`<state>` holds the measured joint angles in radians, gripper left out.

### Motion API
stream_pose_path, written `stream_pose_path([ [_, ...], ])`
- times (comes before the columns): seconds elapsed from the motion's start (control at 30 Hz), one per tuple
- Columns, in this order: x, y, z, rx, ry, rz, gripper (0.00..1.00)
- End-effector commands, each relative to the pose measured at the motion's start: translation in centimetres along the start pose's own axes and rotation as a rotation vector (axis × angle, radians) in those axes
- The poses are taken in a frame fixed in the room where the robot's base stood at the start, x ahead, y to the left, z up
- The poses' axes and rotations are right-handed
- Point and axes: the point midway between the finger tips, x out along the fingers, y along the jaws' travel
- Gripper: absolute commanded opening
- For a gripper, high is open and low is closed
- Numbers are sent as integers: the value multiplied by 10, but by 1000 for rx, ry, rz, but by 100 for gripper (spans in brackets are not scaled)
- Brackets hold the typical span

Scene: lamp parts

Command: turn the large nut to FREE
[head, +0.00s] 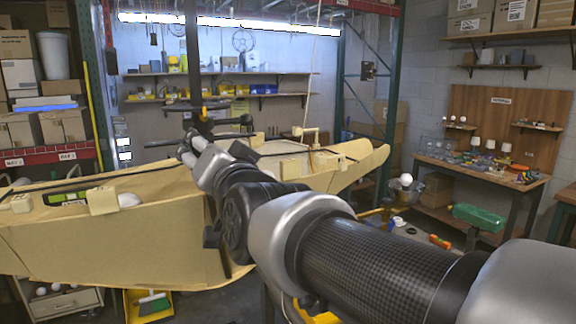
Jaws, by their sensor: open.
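My arm reaches from the lower right over the tan boat-shaped body (130,245) to a dark upright post (192,55). My gripper (203,120) is at the far end of the arm, small and dark against the foot of the post. It is open, but its fingers are hard to make out. Dark parts with a small yellow-orange piece and thin horizontal bars cluster there. I cannot pick out the large nut or any FREE mark among them. I cannot tell whether the gripper touches anything.
A workbench (475,172) with small parts stands at the right, with a green bottle (478,218) below it. A shelf rack (45,155) with boxes is at the left.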

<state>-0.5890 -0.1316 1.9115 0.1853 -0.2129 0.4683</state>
Motion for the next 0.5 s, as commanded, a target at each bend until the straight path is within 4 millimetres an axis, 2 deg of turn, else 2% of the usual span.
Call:
stream_pose_path([
  [0.17, 0, -2, -2, -74, -3, 2, 59],
  [0.5, 0, -6, -4, -415, -3, 1, 59],
])
